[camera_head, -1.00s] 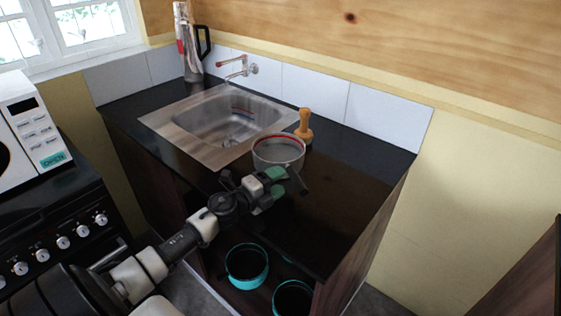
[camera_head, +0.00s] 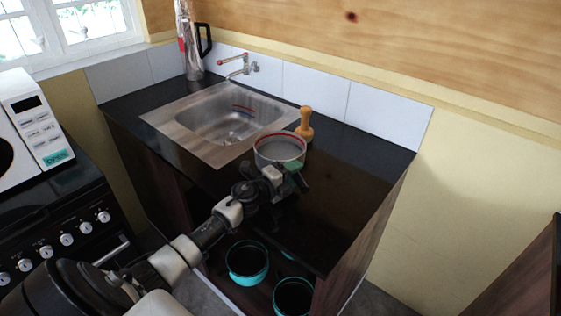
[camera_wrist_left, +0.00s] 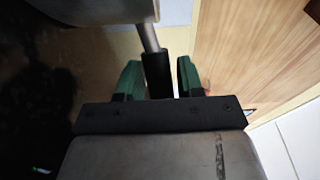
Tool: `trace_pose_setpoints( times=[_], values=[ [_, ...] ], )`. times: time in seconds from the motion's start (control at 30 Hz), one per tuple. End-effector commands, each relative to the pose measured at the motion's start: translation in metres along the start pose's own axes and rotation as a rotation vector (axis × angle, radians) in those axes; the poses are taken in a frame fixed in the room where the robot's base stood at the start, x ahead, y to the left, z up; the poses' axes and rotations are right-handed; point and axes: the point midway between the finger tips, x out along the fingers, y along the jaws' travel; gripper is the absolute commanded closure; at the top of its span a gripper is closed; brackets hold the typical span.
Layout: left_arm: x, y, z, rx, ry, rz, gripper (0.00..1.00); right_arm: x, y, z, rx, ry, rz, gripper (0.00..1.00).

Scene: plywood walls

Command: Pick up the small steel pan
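The small steel pan (camera_head: 280,150) sits on the black counter, right of the sink, with a red line around its inner rim. In the left wrist view its steel body (camera_wrist_left: 95,10) is at the top left, and its black handle (camera_wrist_left: 157,75) runs between two green fingers. My left gripper (camera_head: 288,178) is at the near side of the pan, around the handle. The fingers (camera_wrist_left: 158,82) stand on either side of the handle, with a narrow gap showing on the right side. The gripper looks open. My right gripper is not in view.
A wooden-handled tool (camera_head: 305,125) stands just behind the pan. The sink (camera_head: 190,150) and tap (camera_head: 240,68) are to the left, with a steel flask (camera_head: 190,45) behind. Teal pots (camera_head: 247,262) are on the shelf below. The counter's right part (camera_head: 350,180) is clear.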

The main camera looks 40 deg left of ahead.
Motion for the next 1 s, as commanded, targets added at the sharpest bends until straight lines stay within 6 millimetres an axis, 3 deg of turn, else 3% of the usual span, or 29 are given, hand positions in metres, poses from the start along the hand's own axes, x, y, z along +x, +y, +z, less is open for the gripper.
trace_pose_setpoints(
  times=[0.03, 0.23, 1.0],
  values=[
    [0.000, 0.000, 0.000, 0.000, 0.000, 0.000, 0.71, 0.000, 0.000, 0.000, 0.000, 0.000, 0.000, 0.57],
    [0.000, 0.000, 0.001, 0.000, 0.000, -0.001, 1.00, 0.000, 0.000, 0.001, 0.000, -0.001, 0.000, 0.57],
    [0.001, -0.012, 0.002, 0.008, -0.001, -0.008, 1.00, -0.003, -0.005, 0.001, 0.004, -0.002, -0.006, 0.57]
  ],
)
